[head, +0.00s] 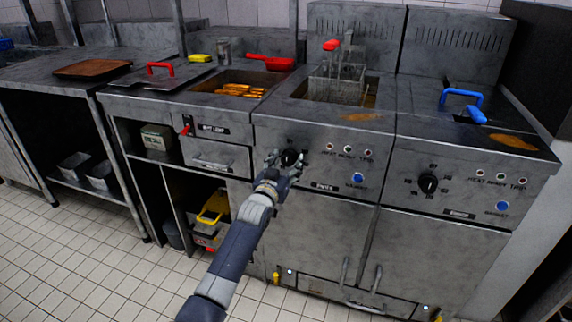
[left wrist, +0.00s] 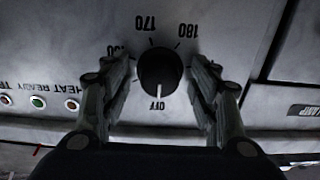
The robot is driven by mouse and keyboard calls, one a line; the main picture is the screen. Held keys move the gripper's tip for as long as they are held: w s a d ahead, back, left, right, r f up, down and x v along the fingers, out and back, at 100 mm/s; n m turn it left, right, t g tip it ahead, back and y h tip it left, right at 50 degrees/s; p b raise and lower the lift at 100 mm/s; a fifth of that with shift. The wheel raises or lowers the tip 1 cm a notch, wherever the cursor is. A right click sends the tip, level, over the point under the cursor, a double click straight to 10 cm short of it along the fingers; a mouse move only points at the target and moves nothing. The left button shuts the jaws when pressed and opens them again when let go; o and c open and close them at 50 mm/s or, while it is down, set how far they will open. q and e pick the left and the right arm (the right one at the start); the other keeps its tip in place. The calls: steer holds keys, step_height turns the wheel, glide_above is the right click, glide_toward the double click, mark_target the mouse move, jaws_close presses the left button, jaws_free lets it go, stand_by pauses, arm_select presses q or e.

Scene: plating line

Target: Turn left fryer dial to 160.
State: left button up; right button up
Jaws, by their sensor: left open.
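The left fryer dial (head: 289,158) is a round black knob on the grey front panel of the left fryer. In the left wrist view the dial (left wrist: 160,72) shows a pale pointer mark at the OFF label. The labels 170 and 180 are readable there; another number at the left is partly hidden by a finger. My left gripper (head: 282,164) is at the panel, open, with its fingers on either side of the dial. In the left wrist view a gap shows between the fingers (left wrist: 161,85) and the knob. My right gripper is not in view.
A blue button (head: 357,178) and small indicator lights sit right of the dial. The right fryer has its own dial (head: 428,183). A fry basket (head: 338,88) rests in the left fryer. A red switch (head: 186,124) is on the unit to the left. The tiled floor (head: 95,265) in front is clear.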

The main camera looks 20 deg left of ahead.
arm_select(q)
steer(key=shift+c, duration=0.5)
steer(key=c, duration=1)
steer(key=shift+m, duration=0.3)
